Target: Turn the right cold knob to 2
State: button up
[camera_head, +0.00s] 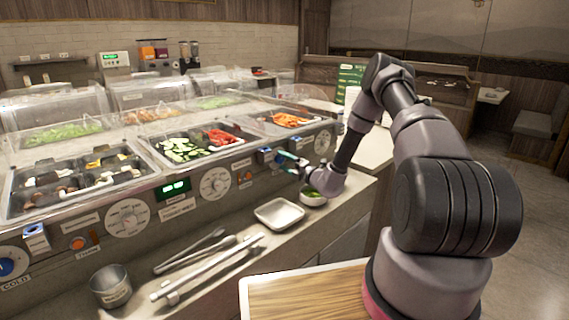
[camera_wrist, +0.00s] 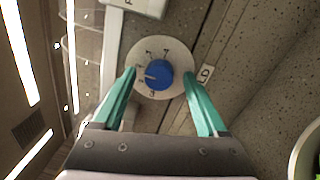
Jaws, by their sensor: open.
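The right cold knob (camera_wrist: 158,74) is a blue knob on a round pale dial plate with small dark digits, in the wrist view. A white mark shows on its left side; I cannot tell exactly which digit it points at. My gripper (camera_wrist: 160,78) is open, with one teal finger on either side of the knob, apparently apart from it. In the head view my gripper (camera_head: 287,161) is at the counter's front panel toward its right end and largely hides that knob. A partly cropped sign (camera_wrist: 205,75) beside the dial ends in "LD".
Another blue knob (camera_head: 8,265) marked COLD is at the far left of the panel. White dials (camera_head: 215,184) line the panel. On the ledge below are a white tray (camera_head: 279,213), a small bowl (camera_head: 312,198), tongs (camera_head: 200,252) and a metal cup (camera_head: 111,287).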

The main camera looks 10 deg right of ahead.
jog(key=v, duration=1)
jog(key=shift+s+d, duration=0.15)
jog(key=shift+s, duration=0.2)
jog(key=s+a+r+n+g+y, duration=0.1)
jog(key=s+a+r+n+g, duration=0.35)
jog(key=r+n, duration=0.35)
jog(key=s+a+r+n+g+y, duration=0.25)
jog(key=s+r+n+g, duration=0.2)
jog(key=r+n, duration=0.25)
jog(key=s+a+r+n+g+y, duration=0.1)
jog(key=s+a+r+n+g, duration=0.35)
jog(key=r+n, duration=0.35)
jog(key=s+d+r+n+t+h, duration=0.2)
jog(key=s+d+r+n+h, duration=0.3)
jog(key=s+n, duration=0.4)
jog(key=s+d+r+n+t+h, duration=0.3)
jog(key=s+d+r+n+h, duration=0.2)
jog(key=s, duration=0.7)
notch_tip(320, 180, up, 5)
jog(key=n+h, duration=0.2)
jog(key=n, duration=0.2)
jog(key=shift+d+h, duration=0.3)
jog(key=shift+h, duration=0.05)
